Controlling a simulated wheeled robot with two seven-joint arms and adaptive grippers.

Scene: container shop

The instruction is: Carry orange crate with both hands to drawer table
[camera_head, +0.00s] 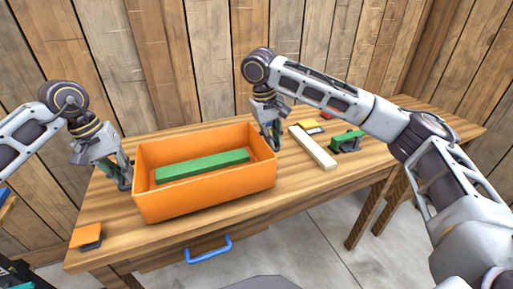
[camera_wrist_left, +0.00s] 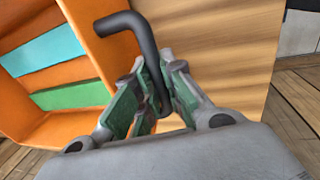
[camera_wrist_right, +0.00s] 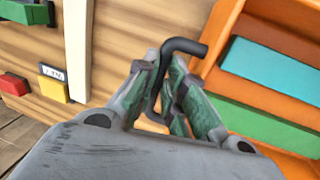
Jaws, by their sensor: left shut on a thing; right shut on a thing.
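The orange crate (camera_head: 210,196) is at the left part of the wooden drawer table (camera_head: 325,190), upright and near the front edge. I cannot tell whether it rests on the top or hangs just above it. A green bar (camera_head: 203,165) lies inside; the wrist views also show a teal block (camera_wrist_left: 42,52) in it. My left gripper (camera_head: 125,178) is shut on the dark bent handle (camera_wrist_left: 128,22) at the crate's left end. My right gripper (camera_head: 273,136) is shut on the matching handle (camera_wrist_right: 186,46) at the right end. The drawer has a blue handle (camera_head: 208,251).
An orange-topped block (camera_head: 86,236) sits at the table's front left corner. A plank wall (camera_head: 200,60) stands behind.

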